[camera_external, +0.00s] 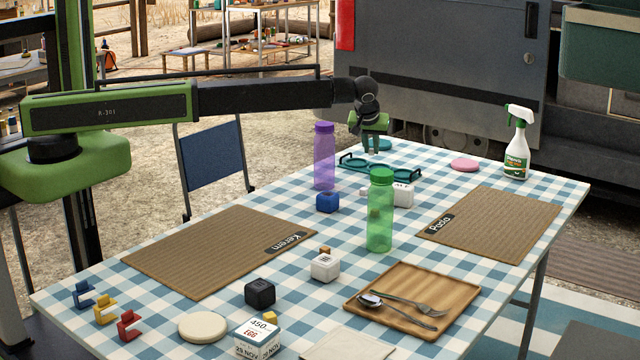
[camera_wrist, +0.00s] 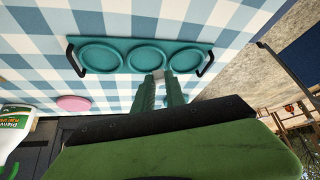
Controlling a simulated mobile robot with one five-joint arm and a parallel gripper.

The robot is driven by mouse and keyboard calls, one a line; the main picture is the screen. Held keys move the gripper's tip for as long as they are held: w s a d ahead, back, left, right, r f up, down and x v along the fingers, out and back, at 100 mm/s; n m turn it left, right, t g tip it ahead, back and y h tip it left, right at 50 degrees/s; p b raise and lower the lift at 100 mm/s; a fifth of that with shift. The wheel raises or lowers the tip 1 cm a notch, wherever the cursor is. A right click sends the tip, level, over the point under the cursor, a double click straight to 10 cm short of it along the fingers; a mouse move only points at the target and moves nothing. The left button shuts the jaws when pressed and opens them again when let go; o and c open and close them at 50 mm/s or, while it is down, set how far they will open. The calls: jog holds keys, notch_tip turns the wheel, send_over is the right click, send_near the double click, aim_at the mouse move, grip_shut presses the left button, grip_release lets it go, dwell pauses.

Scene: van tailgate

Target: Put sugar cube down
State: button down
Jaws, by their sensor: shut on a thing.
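The sugar cube (camera_wrist: 158,75) shows in the wrist view as a small pale block between my fingertips. My gripper (camera_wrist: 160,88) is shut on it. In the external view my gripper (camera_external: 372,151) points down over the far end of the table, by the teal tray; the cube cannot be made out there. The teal tray (camera_external: 352,160) has round recesses and dark end handles. In the wrist view the tray (camera_wrist: 114,50) lies just beyond my fingertips, with three recesses in a row. I cannot tell how high the cube is above the table.
A purple bottle (camera_external: 324,160) and a green bottle (camera_external: 380,215) stand upright near the tray. A pink disc (camera_external: 464,164) and a spray bottle (camera_external: 517,145) are to the right. Two brown placemats (camera_external: 205,250) (camera_external: 495,225) and a wooden tray (camera_external: 390,275) lie nearer. Checked cloth around the tray is partly free.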

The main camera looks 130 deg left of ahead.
jog(key=shift+f+b, duration=2.3)
jog(key=shift+f, duration=0.05)
jog(key=c, duration=1.4)
grip_release()
jog(key=shift+r, duration=0.1)
jog(key=shift+r, duration=0.1)
jog(key=shift+r+p, duration=0.2)
jog(key=shift+p, duration=0.2)
jog(key=p+v, duration=1)
jog(key=v, duration=0.2)
